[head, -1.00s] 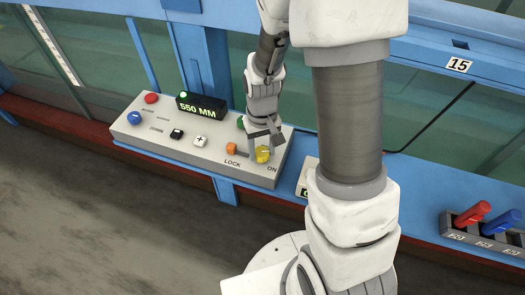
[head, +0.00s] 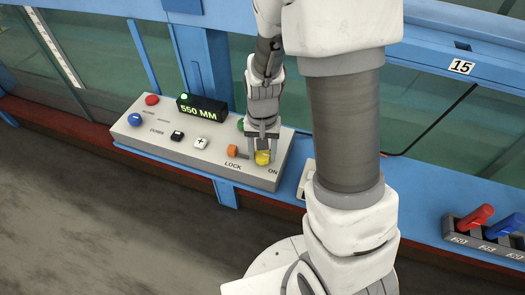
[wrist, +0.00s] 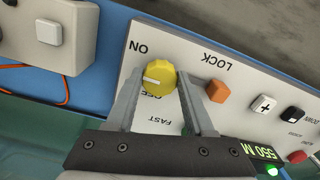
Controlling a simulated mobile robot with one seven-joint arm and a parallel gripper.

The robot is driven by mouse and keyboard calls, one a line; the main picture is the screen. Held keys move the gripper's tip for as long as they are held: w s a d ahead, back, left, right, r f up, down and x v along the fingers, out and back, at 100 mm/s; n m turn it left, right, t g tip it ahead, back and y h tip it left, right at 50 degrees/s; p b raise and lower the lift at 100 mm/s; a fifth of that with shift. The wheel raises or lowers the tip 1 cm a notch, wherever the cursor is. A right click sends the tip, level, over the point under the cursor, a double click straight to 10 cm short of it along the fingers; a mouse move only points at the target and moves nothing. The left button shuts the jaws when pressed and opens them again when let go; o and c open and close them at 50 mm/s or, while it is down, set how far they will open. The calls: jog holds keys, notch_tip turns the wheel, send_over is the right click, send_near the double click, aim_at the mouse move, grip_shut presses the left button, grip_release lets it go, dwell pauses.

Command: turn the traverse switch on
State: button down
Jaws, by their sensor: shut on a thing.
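The yellow round knob (head: 262,158) sits at the right end of the grey control panel (head: 180,155), by the printed word ON. My gripper (head: 261,149) reaches down over it and is shut on it, one finger on each side. In the wrist view the yellow knob (wrist: 161,84) lies between the tips of my gripper (wrist: 159,77). A white pointer line on the knob points left there. ON is printed at its upper left, and OFF, partly covered, lies just below it, with FAST farther down.
An orange square button (head: 232,150) by the word LOCK stands close to the knob. Black, white, blue and red buttons and a display (head: 202,108) reading 550 MM share the panel. Red and blue levers (head: 475,216) stand far right. A grey box (wrist: 50,35) lies beside the panel.

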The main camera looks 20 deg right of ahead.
aim_at(263, 155)
jog(key=shift+c, duration=1.4)
grip_release()
notch_tip(263, 155, up, 17)
jog(key=p, duration=0.1)
jog(key=shift+r, duration=0.2)
jog(key=s+r+n+t, duration=0.4)
jog(key=s+r, duration=0.4)
jog(key=s, duration=0.5)
jog(key=shift+s+d+r+t, duration=0.15)
jog(key=shift+d+r+t, duration=0.05)
jog(key=shift+t, duration=0.6)
